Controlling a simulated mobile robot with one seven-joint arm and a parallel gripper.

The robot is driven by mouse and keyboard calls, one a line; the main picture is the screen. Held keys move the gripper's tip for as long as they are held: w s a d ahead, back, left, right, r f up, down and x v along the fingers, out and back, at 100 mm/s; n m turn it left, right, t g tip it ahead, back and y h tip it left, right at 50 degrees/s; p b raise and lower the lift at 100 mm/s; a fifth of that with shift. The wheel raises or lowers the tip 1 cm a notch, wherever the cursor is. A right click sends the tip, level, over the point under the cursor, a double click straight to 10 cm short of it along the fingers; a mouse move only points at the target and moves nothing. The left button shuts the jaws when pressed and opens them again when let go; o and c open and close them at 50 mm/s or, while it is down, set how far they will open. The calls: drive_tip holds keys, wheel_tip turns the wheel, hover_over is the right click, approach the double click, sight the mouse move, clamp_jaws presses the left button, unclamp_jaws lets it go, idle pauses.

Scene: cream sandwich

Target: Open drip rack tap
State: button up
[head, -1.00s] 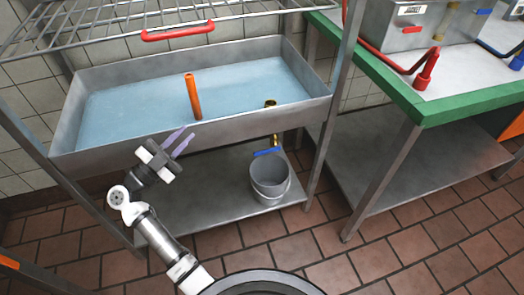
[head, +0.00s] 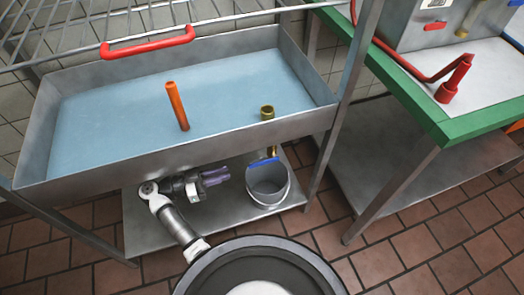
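The drip rack is a grey metal tray (head: 85,172) with a pale blue basin floor, on a metal stand. Its tap, with a blue handle (head: 263,162) on a brass outlet, sits under the front right of the tray, just above a grey bucket (head: 268,199). The handle lies crosswise, roughly left to right. My gripper (head: 226,175) is below the tray's front wall, left of the tap and bucket, with its purple fingers pointing right. The fingers look apart and empty, with a small gap to the handle in the picture.
An orange upright pipe (head: 177,106) and a brass pipe top (head: 267,113) stand in the tray. The lower metal shelf (head: 232,215) is under my gripper. A green-edged table (head: 482,122) is at right.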

sight(262, 163)
drive_tip(key=p+x, duration=0.1)
drive_tip(key=x, duration=1.2)
drive_tip(key=shift+d, duration=0.35)
drive_tip(key=shift+c, duration=0.2)
clamp_jaws()
